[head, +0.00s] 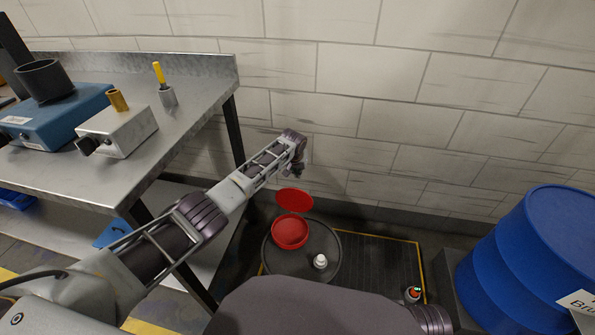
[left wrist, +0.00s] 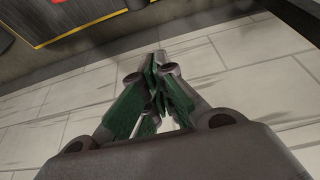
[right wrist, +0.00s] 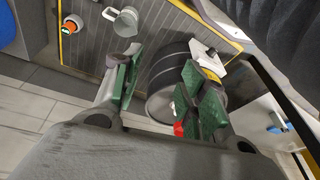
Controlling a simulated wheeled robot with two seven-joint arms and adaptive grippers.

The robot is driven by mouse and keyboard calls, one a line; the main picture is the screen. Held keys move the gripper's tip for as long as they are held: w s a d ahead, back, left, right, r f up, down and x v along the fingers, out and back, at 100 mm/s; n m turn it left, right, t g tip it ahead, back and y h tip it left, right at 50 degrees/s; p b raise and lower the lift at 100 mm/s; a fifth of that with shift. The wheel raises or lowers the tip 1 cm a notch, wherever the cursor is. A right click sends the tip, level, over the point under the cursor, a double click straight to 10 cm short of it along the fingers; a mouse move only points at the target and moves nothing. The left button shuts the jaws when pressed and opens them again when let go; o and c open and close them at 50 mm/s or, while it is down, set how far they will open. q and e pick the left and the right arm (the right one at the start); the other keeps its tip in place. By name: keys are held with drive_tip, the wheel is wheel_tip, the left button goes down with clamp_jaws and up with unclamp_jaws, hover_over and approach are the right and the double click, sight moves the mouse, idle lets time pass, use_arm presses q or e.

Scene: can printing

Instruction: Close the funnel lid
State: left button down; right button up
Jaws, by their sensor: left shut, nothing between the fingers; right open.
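The red funnel (head: 290,232) sits on top of a dark drum (head: 330,242) on the floor platform. Its round red lid (head: 295,200) stands raised behind the bowl, so the funnel is open. My left gripper (head: 298,172) is above and behind the lid, apart from it. Its green fingers (left wrist: 158,78) are shut and empty in the left wrist view, in front of the wall. My right gripper (right wrist: 160,95) is open and empty; the dark drum (right wrist: 160,108) shows between and beyond its fingers. A small red part (right wrist: 178,129) shows near its right finger.
A white cap (head: 320,261) sits on the drum. The grated platform (head: 375,262) has a yellow edge. A blue drum (head: 525,250) stands at right. A steel table (head: 190,75) with devices stands at left, beside my left arm. The wall is close behind.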

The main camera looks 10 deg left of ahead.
sight(295, 197)
use_arm(q)
drive_tip(key=s+f+b, duration=0.1)
drive_tip(key=s+f, duration=0.1)
drive_tip(key=f, duration=0.1)
drive_tip(key=shift+s+f, duration=0.1)
drive_tip(key=shift+s, duration=0.25)
use_arm(e)
drive_tip(key=r, duration=0.2)
drive_tip(key=shift+a+r+t, duration=0.2)
drive_tip(key=shift+r+t, duration=0.1)
idle(0.8)
use_arm(q)
drive_tip(key=shift+s, duration=0.15)
use_arm(e)
drive_tip(key=shift+s+d+f, duration=0.1)
drive_tip(key=shift+f, duration=0.05)
idle(0.3)
